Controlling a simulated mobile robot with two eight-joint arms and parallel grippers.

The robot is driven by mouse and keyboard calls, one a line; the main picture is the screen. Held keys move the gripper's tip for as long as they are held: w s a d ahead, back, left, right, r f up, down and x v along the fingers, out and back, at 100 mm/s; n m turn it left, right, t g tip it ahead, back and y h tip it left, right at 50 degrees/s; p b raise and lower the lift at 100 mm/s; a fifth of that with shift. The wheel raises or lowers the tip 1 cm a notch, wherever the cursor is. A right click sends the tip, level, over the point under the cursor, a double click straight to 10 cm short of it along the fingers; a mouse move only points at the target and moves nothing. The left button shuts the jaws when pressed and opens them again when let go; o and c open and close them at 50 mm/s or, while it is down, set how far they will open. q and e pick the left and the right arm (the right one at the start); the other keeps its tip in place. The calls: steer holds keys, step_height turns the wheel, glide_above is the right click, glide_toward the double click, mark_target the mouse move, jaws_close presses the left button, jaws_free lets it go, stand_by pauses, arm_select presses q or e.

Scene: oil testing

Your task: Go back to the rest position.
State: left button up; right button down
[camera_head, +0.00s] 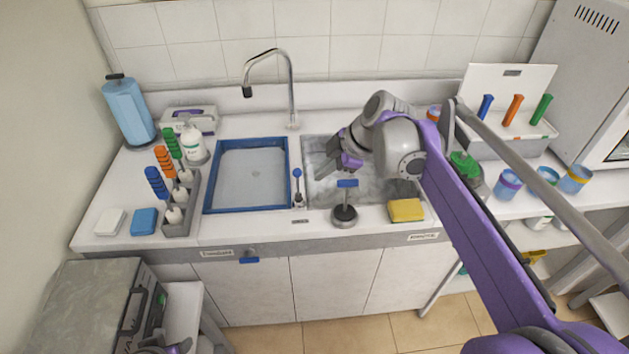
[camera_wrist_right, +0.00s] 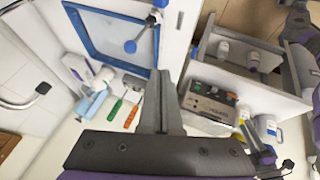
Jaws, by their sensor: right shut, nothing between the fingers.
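My right gripper (camera_head: 325,170) hangs over the right-hand sink basin, left of its wrist. In the right wrist view its two fingers (camera_wrist_right: 163,78) are together with nothing between them. My right arm reaches in from the lower right. Only a small purple and dark piece, seemingly of my left gripper (camera_head: 168,348), shows at the bottom left edge of the head view. Its fingers cannot be made out.
A blue-rimmed tray (camera_head: 207,190) lies left. The faucet (camera_head: 291,90) rises behind.

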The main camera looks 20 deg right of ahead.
steer(key=s+a+f+m+h, duration=0.1)
steer(key=s+f+m+h, duration=0.1)
steer(key=s+f+m, duration=0.5)
steer(key=s+a+f+m+h, duration=0.2)
steer(key=s+f+m, duration=0.5)
steer(key=s, duration=0.8)
steer(key=shift+f+m+t, duration=0.15)
steer(key=shift+m+t, duration=0.25)
steer(key=shift+m, duration=0.5)
